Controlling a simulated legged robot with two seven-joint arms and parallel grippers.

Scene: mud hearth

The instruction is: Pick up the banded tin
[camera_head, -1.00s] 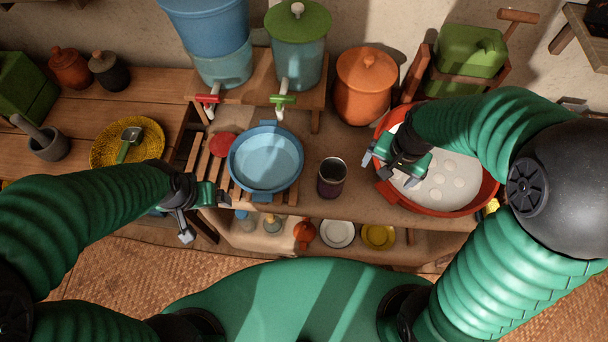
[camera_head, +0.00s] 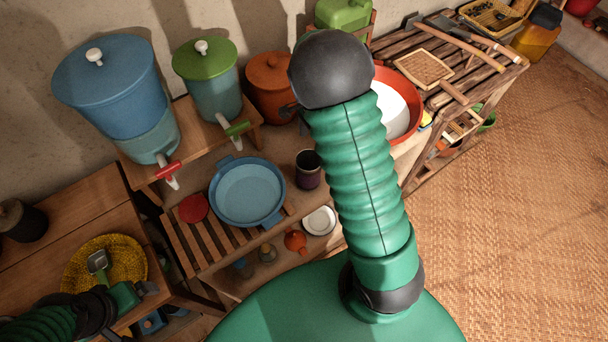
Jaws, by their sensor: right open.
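The banded tin (camera_head: 308,170) is a small dark cup-like cylinder with a purplish band. It stands upright on the brown counter, right of the blue basin (camera_head: 222,190), and nothing holds it. My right arm rises beside it on the right. My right gripper (camera_head: 292,109) is mostly hidden behind the dark joint of that arm; only a small dark part shows, above and behind the tin and apart from it. It is open. My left gripper (camera_head: 132,294) is at the lower left by the yellow woven mat (camera_head: 130,258), far from the tin; its fingers are unclear.
Behind the tin stand an orange lidded pot (camera_head: 268,82) and a green-lidded dispenser (camera_head: 212,85). A larger blue dispenser (camera_head: 115,90) is further left. A red basin (camera_head: 407,76) with white contents is partly behind my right arm. A white plate (camera_head: 319,220) lies below the counter edge.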

